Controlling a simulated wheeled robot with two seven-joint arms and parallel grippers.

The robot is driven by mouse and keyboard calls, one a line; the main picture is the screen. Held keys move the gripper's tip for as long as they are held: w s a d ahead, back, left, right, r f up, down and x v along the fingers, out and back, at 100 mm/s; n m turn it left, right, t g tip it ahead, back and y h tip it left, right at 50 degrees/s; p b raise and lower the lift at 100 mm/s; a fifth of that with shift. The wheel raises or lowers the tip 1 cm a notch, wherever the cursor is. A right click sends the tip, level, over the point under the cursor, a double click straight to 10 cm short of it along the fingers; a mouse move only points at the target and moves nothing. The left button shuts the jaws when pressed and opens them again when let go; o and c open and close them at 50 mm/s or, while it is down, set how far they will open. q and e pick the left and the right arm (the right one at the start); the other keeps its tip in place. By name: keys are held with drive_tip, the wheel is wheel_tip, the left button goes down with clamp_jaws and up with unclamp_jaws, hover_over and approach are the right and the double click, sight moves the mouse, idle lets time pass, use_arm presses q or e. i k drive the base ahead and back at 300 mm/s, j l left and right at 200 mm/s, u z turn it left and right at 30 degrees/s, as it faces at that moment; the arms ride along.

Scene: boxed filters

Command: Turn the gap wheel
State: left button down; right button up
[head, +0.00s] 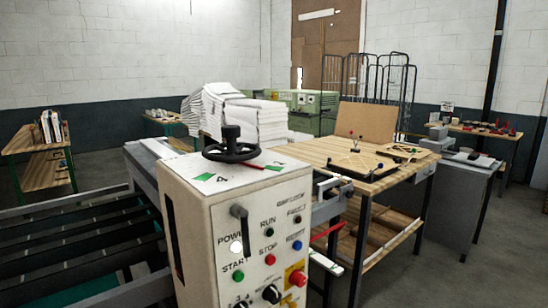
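A black handwheel (231,149), which looks like the gap wheel, lies flat on top of a cream control cabinet (190,182). It has a round rim and an upright knob on its back left side. The green card with a 4 (204,177) lies in front of it, and a red pointer (252,165) lies to its right beside a green patch. Neither of my grippers shows in the head view, so nothing of mine is seen touching the wheel.
The cabinet's front carries a black lever (241,219), several buttons and a red emergency stop (297,277). A roller bed (70,252) stands left. White paper stacks (232,112) rise behind. A wooden workbench (330,150) with small tools stands right.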

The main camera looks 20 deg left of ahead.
sight(232, 155)
drive_tip(key=u, duration=1.15)
drive_tip(key=i+l+u, duration=0.15)
drive_tip(key=i+l, duration=0.1)
drive_tip(key=l, duration=0.05)
